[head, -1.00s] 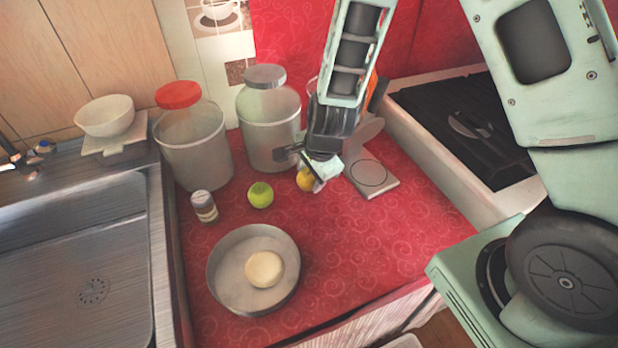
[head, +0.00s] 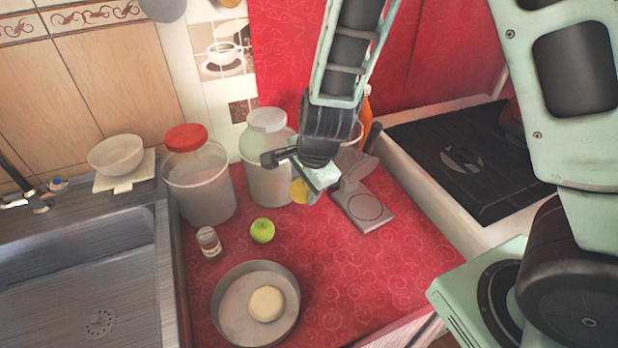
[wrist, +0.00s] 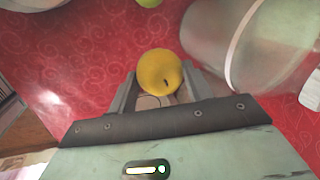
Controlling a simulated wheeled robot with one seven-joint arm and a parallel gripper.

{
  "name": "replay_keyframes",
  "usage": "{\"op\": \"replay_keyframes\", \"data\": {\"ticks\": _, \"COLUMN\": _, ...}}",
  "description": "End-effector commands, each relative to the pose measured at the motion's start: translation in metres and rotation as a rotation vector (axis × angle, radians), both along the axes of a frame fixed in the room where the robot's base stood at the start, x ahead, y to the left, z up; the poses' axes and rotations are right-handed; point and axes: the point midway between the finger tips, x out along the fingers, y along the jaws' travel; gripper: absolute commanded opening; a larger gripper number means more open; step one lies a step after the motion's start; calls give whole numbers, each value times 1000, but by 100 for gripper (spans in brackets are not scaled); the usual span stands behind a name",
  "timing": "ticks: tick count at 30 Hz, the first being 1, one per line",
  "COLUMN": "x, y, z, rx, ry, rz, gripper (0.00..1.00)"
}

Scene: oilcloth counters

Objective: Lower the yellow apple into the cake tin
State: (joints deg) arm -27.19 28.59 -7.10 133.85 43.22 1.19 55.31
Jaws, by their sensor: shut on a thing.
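The yellow apple (head: 299,191) is between the fingers of my gripper (head: 301,184), above the red counter near the clear jars. In the wrist view the yellow apple (wrist: 160,72) sits between both fingertips of my gripper (wrist: 159,80), which is shut on it. The cake tin (head: 222,316) is a round grey tin at the front of the counter, to the left of and nearer than my gripper. A pale round thing (head: 266,303), like a bun, lies inside the tin. The wrist view shows only a pale edge at its top left, too cropped to name surely.
A green apple (head: 262,230) and a small shaker jar (head: 209,242) stand behind the tin. A red-lidded jar (head: 199,190) and a white-lidded jar (head: 268,170) stand at the back. A grey scale-like device (head: 364,209) is right of my gripper. The counter's right front is clear.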

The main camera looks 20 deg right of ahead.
Motion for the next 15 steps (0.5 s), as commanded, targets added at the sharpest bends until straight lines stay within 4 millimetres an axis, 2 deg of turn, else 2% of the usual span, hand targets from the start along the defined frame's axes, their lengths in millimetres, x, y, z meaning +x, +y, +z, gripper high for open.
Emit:
{"op": "replay_keyframes", "data": {"ticks": 1, "x": -8, "y": 7, "z": 10, "rx": -1, "ry": 4, "rz": 4, "gripper": 26}}
{"op": "replay_keyframes", "data": {"ticks": 5, "x": -24, "y": 24, "z": 19, "rx": -1, "ry": 2, "rz": 4, "gripper": 26}}
{"op": "replay_keyframes", "data": {"ticks": 15, "x": -69, "y": 69, "z": 25, "rx": -1, "ry": 2, "rz": 5, "gripper": 26}}
